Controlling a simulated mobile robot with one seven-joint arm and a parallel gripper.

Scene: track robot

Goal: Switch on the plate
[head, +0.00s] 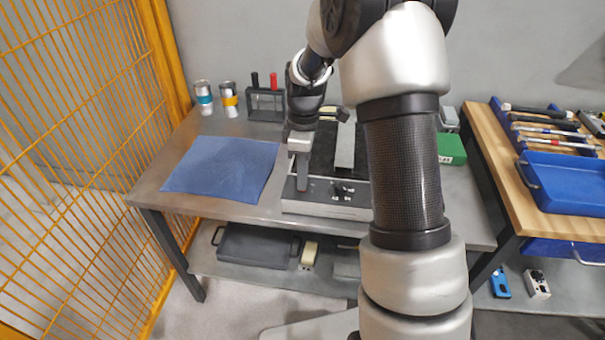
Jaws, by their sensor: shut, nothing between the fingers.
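The plate (296,207) is a low grey and black appliance on the metal table, with a front panel that bears small white marks and a dark knob (342,188). A light bar lies across its dark top, partly hidden behind my arm. My gripper (302,187) points down, shut and empty, with its fingertips at the left part of the front panel, left of the knob. I cannot tell whether the fingertips touch the panel. Any switch under them is hidden. No lit lamp shows on the panel.
A blue cloth (222,167) lies left of the plate. Two cans (204,98) and a rack (266,104) with black and red handles stand behind. A green box (451,149) is at the right. A yellow fence (75,130) bounds the left side.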

